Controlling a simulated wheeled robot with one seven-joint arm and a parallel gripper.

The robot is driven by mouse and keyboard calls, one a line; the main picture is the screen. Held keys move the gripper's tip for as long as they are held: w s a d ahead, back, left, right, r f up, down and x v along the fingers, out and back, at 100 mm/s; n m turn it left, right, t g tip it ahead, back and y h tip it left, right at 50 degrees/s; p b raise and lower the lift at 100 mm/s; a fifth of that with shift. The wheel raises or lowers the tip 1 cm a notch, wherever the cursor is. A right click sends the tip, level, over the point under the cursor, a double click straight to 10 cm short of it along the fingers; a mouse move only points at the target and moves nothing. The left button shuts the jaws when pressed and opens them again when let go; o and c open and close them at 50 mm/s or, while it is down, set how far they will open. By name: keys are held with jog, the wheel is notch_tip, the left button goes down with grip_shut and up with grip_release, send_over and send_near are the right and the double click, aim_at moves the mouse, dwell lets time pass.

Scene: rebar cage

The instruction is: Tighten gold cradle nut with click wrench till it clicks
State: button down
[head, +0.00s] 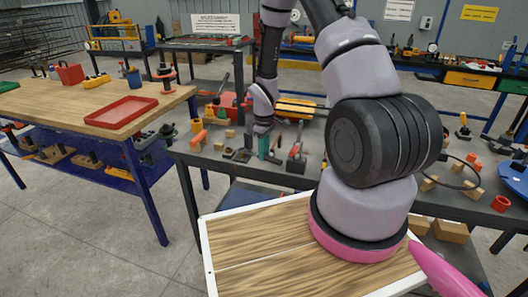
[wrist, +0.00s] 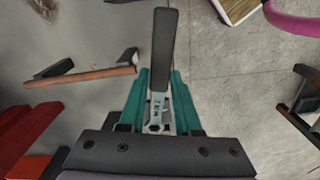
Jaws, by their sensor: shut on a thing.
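My gripper (wrist: 158,82) has teal fingers and is shut on a wrench (wrist: 165,45) with a long dark grey handle. The handle points up in the wrist view, and a bright metal part (wrist: 157,114) shows between the fingers. In the head view my gripper (head: 264,146) points down over the dark grey workbench, and the wrench is too small there to make out clearly. I cannot pick out the gold cradle nut in either view.
A hammer (wrist: 85,76) with a wooden handle lies left of my gripper in the wrist view. Red blocks fill that view's lower left. Small blocks and tools crowd the dark workbench (head: 228,168). A wooden table (head: 60,101) with a red tray (head: 121,112) stands left.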

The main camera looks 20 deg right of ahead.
jog(key=shift+f, duration=1.1)
dwell(0.3)
jog(key=a+m, duration=0.1)
jog(key=m, duration=0.1)
jog(key=s+a+m, duration=0.1)
jog(key=a+m, duration=0.1)
jog(key=s+a+m, duration=0.1)
jog(key=a+m, duration=0.1)
jog(key=m, duration=0.1)
jog(key=shift+s+a, duration=0.2)
dwell(1.3)
jog(key=shift+d+n, duration=0.2)
jog(key=shift+n, duration=0.1)
